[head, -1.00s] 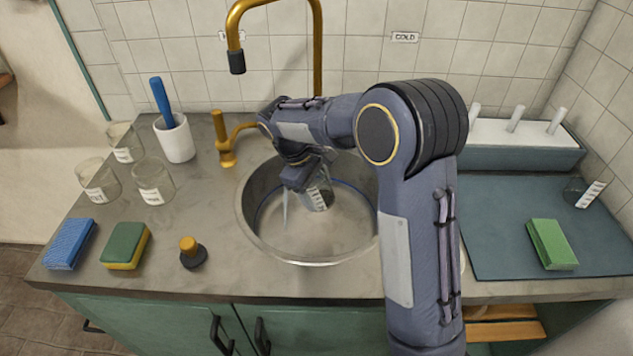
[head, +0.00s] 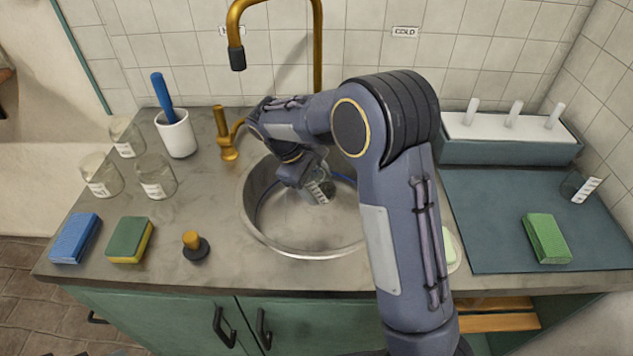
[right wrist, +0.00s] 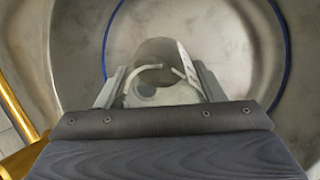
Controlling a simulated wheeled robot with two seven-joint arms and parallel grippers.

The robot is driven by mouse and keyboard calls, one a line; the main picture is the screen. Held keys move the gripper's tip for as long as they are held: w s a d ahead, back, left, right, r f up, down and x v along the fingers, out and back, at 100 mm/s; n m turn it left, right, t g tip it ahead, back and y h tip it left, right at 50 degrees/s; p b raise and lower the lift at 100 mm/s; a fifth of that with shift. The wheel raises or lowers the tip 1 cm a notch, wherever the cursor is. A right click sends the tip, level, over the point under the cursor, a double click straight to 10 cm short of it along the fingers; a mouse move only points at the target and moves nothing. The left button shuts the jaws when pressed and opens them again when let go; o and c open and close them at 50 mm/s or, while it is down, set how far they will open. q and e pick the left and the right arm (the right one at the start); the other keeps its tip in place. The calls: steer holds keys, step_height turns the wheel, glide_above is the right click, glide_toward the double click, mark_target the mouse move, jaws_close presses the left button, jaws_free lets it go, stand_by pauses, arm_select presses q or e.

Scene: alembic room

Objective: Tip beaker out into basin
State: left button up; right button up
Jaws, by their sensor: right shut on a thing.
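My right gripper (head: 303,178) is shut on a clear glass beaker (head: 321,192) with a white label, inside the opening of the round metal basin (head: 298,254). In the right wrist view the beaker (right wrist: 152,50) sits between the two fingers (right wrist: 155,88); the basin wall (right wrist: 225,35) with a blue ring lies behind it. The beaker looks tilted in the head view; its contents cannot be made out. My right forearm covers the basin's right side. My left gripper is not in view.
A gold tap (head: 318,50) rises behind the basin, with a smaller gold spout (head: 225,140) at its left. Several glass beakers (head: 155,182), a white cup (head: 177,138), sponges (head: 130,240) and a stopper (head: 194,247) stand left. A dark mat (head: 490,225) with a green sponge (head: 546,238) lies right.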

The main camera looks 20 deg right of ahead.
stand_by(0.4)
steer(key=t+y+b, duration=0.1)
steer(key=y, duration=0.1)
steer(key=shift+d+r+y, duration=0.1)
steer(key=shift+d+y, duration=0.05)
steer(key=shift+y, duration=0.25)
steer(key=shift+t+y, duration=0.3)
steer(key=shift+y, duration=0.3)
steer(key=shift+r+y, duration=0.15)
steer(key=shift+y, duration=0.15)
steer(key=shift+a, duration=0.2)
steer(key=shift+d+r, duration=0.1)
steer(key=shift+r, duration=0.05)
steer(key=shift+s+d+r+p, duration=0.3)
steer(key=shift+d+r+p, duration=0.15)
steer(key=shift+r, duration=0.25)
steer(key=shift+s+d+r+p, duration=0.35)
steer(key=shift+r+p, duration=0.25)
steer(key=shift+r, duration=0.15)
steer(key=shift+s+d+r+p, duration=0.25)
steer(key=shift+d+r+p, duration=0.2)
steer(key=shift+r, duration=0.25)
